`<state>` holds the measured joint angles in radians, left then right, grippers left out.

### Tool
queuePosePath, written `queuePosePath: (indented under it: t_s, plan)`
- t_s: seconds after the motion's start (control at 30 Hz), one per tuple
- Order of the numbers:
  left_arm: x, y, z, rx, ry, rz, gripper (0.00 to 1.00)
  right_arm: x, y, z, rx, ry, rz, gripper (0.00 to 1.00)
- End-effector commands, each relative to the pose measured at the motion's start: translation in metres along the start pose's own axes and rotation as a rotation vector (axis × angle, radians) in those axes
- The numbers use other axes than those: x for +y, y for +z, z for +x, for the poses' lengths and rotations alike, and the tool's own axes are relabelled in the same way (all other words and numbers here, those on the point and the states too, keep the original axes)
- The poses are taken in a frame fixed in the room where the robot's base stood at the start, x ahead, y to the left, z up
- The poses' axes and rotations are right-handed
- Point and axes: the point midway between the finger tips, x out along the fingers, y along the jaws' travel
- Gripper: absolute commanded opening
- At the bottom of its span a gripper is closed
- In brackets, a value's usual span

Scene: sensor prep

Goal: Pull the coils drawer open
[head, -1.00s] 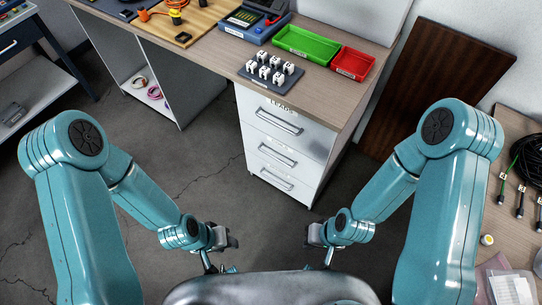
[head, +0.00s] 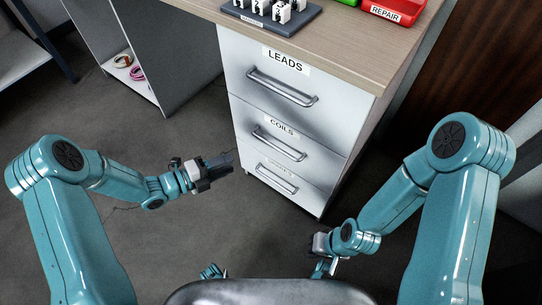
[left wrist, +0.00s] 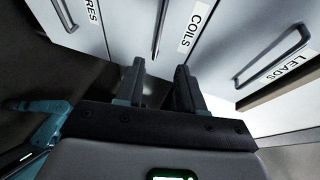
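The coils drawer (head: 262,118) is the middle drawer of a white cabinet, shut, with a COILS label and a grey bar handle (head: 278,143). In the left wrist view, its handle (left wrist: 160,28) lies ahead of the fingers, roughly in line with the gap between them. My left gripper (head: 222,167) is left of the cabinet front in the head view. Its two fingers are apart in the left wrist view (left wrist: 160,82), with nothing between them. My right gripper (head: 320,250) is low, in front of the cabinet and away from the handles; its fingers are not clear.
The LEADS drawer (head: 310,111) is above and a third drawer (head: 262,164) below, both shut. The wooden worktop (head: 330,42) overhangs them, carrying a dark block of white numbered pieces (head: 296,25) and a red REPAIR bin (head: 402,10).

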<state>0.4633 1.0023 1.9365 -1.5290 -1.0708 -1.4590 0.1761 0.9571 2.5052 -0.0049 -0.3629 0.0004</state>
Motion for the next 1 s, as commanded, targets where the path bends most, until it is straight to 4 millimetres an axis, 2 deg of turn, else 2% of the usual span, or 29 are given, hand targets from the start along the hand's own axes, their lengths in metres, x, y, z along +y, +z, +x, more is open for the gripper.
queuePosePath:
  t_s: [0.17,0.5,0.7,0.83,1.0]
  plan:
    - [0.001,-0.003,0.023,0.008,-0.002,0.012,0.38,0.002,0.000,0.005,0.000,0.000,0.000,0.00]
    - [0.003,-0.003,0.104,0.009,0.000,0.010,0.38,0.007,-0.001,0.018,0.000,0.000,0.000,0.00]
    - [0.002,-0.001,0.141,0.007,0.001,0.008,0.38,0.009,-0.001,0.025,0.000,0.000,0.000,0.00]
    - [0.001,0.000,0.154,0.005,0.000,0.008,0.38,0.009,-0.001,0.026,0.000,0.000,0.000,0.00]
    - [0.000,0.001,0.159,0.004,0.001,0.006,0.38,0.010,-0.001,0.027,0.000,0.000,0.000,0.00]
